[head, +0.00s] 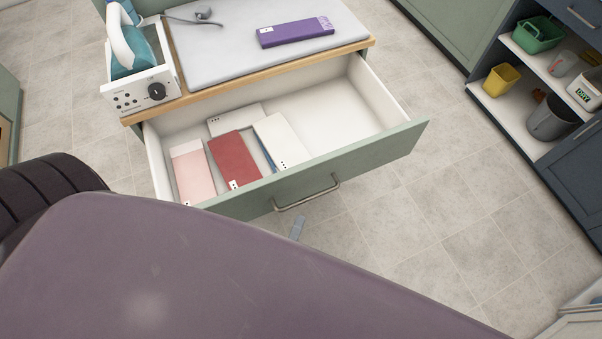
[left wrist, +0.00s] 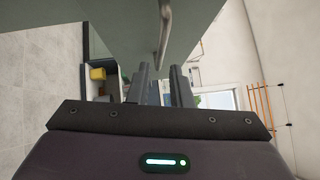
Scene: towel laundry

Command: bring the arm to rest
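A small grey-blue piece of my left gripper (head: 297,228) shows just below the handle; my purple arm hides the rest. In the left wrist view my left gripper (left wrist: 162,78) has its two dark fingers apart, with nothing held. The handle (left wrist: 165,35) hangs close ahead, in line with the gap between the fingers. I cannot tell whether its lower end lies between them. My right gripper is in neither view.
Shelves (head: 500,103) stand at right; floor between is clear.

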